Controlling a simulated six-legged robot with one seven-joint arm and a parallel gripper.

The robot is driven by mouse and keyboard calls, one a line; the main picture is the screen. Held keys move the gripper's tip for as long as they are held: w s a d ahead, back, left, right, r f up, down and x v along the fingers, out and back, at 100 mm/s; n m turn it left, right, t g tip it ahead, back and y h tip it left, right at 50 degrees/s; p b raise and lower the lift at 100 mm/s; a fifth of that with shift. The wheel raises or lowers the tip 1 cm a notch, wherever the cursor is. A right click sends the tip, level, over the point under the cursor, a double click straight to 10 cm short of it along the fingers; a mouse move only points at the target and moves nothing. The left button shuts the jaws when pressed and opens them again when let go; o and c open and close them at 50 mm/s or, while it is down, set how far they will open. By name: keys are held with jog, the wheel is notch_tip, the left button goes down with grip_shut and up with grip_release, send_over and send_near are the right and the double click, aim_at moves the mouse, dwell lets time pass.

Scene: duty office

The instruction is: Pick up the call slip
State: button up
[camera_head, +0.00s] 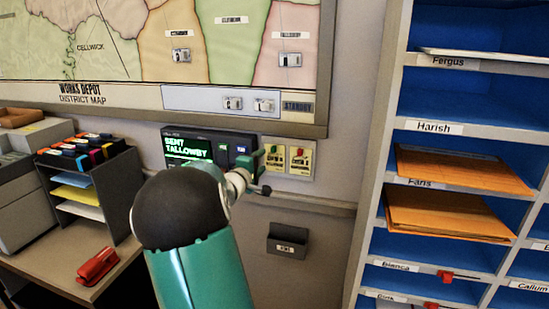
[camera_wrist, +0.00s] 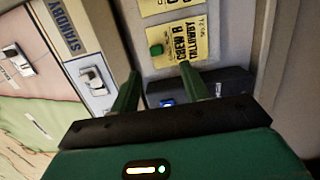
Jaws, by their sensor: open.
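A yellow call slip (camera_wrist: 188,38) reading "CREW B TALLOWBY" is on the wall panel in the wrist view, with a green knob or magnet at its edge. It also shows in the head view (camera_head: 275,163), left of a second yellow slip (camera_head: 301,163) with a red one. My gripper (camera_wrist: 160,70) is open and empty, its two green fingers pointing toward the panel. The Crew B slip lies just beyond the fingertips, apart from them as far as I can tell. In the head view my gripper (camera_head: 262,172) is small and partly overlaps the slip's left side.
A dark device (camera_head: 188,148) with a green screen reading "SENT TALLOWBY" is left of the slips. Below is a small dark wall tray (camera_head: 288,241). A blue-backed pigeonhole rack (camera_head: 372,215) stands right. A red stapler (camera_head: 97,266) lies on the desk at left.

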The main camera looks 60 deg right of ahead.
aim_at(272, 150)
jog(key=d, duration=0.8)
jog(key=shift+r, duration=0.3)
jog(key=shift+c, duration=0.4)
grip_shut()
